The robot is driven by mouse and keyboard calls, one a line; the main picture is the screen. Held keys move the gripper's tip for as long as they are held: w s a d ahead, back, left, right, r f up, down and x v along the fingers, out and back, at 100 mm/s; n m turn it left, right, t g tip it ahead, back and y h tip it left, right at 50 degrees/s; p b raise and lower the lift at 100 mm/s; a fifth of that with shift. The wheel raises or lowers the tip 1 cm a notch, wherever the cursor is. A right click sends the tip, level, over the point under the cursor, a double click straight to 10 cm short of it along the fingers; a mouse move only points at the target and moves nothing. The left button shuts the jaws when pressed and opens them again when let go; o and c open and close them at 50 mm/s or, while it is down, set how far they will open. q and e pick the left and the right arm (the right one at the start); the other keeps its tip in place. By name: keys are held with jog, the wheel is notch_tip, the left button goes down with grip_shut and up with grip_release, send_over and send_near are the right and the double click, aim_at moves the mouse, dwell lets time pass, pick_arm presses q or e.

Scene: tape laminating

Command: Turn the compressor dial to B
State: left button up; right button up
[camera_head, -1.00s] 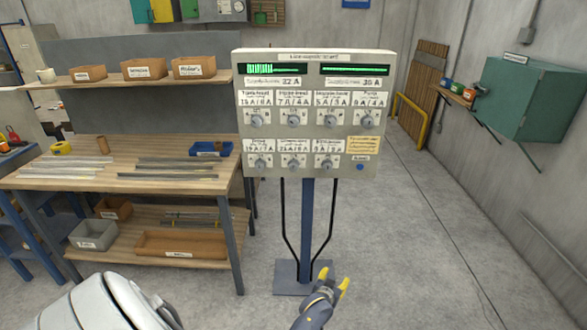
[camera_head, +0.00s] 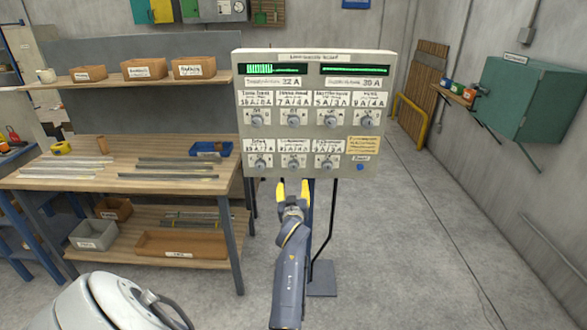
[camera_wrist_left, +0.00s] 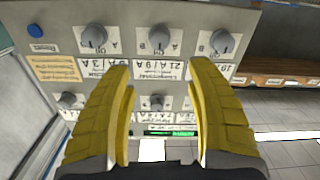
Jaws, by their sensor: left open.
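The compressor dial (camera_head: 293,162) is the grey knob in the middle of the lower row on the grey panel (camera_head: 372,75). In the left wrist view, where the panel is upside down, the compressor dial (camera_wrist_left: 161,38) has a B mark at its left and an A mark at its right. Its exact pointer direction is hard to tell. My left gripper (camera_head: 292,188), with yellow fingers, is open and empty just below this dial, apart from it. In the left wrist view the left gripper (camera_wrist_left: 161,75) frames the compressor label between its fingers. My right gripper is out of view.
Neighbouring dials (camera_head: 260,163) and (camera_head: 328,163) flank the compressor dial closely. A blue button (camera_head: 360,167) is at the panel's lower right. A workbench (camera_head: 115,185) stands left of the panel. The floor (camera_head: 430,240) to the right is clear.

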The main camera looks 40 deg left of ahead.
aim_at(294, 169)
pick_arm(q)
jog(key=x, duration=1.4)
jog(key=shift+w+a, duration=0.25)
jog(key=shift+w, duration=0.05)
jog(key=shift+c, duration=0.2)
grip_shut()
